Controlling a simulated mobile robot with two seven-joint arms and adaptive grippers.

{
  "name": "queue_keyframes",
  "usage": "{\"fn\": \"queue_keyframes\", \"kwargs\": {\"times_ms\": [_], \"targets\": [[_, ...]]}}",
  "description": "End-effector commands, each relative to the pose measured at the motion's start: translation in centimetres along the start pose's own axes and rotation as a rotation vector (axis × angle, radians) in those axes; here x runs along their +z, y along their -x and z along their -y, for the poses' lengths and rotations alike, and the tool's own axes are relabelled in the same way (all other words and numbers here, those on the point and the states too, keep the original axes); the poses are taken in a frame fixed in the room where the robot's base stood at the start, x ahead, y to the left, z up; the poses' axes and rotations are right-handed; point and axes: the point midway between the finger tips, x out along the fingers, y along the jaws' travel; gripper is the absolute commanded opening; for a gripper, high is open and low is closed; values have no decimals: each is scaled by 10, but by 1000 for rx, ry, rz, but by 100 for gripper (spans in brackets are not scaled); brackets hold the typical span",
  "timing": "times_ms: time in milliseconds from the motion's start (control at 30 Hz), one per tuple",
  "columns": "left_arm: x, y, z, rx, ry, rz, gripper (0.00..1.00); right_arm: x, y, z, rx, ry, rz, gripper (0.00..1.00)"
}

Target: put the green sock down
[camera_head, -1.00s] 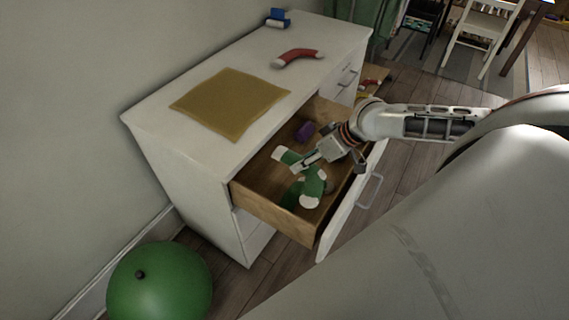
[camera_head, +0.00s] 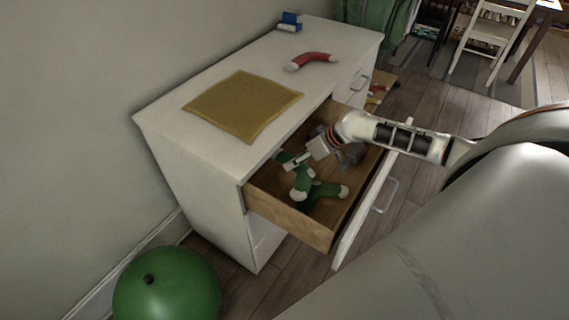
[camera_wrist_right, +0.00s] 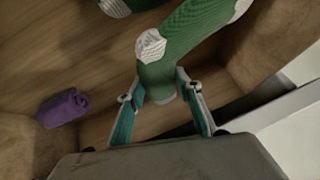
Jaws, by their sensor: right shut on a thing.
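A green sock (camera_wrist_right: 195,38) with white heel and toe patches is held between the two fingers of my right gripper (camera_wrist_right: 160,88). In the head view my right gripper (camera_head: 296,162) is inside the open wooden drawer (camera_head: 285,214), shut on this sock (camera_head: 301,182). More green sock fabric with a white end (camera_head: 328,190) lies in the drawer beside it. In the wrist view the held sock is close above the drawer floor; I cannot tell whether it touches. My left gripper is not in view.
A purple rolled cloth (camera_wrist_right: 62,107) lies in the drawer. On the white dresser (camera_head: 165,126) are a yellow cloth (camera_head: 243,104), a red sock (camera_head: 311,61) and a blue object (camera_head: 290,22). A green ball (camera_head: 167,287) stands on the floor.

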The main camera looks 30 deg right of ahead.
Motion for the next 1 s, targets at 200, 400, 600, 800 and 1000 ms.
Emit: {"fn": "queue_keyframes", "kwargs": {"times_ms": [200,400,600,800,1000], "targets": [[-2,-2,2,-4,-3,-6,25,-6,-14,2,1,0,-1,19],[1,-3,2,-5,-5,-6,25,-12,-38,6,-1,-2,0,19],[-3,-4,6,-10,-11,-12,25,-14,-49,5,1,0,0,19],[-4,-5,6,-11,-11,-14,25,-13,-49,5,2,0,0,19],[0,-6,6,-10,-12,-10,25,-10,-54,4,1,0,1,19]]}}
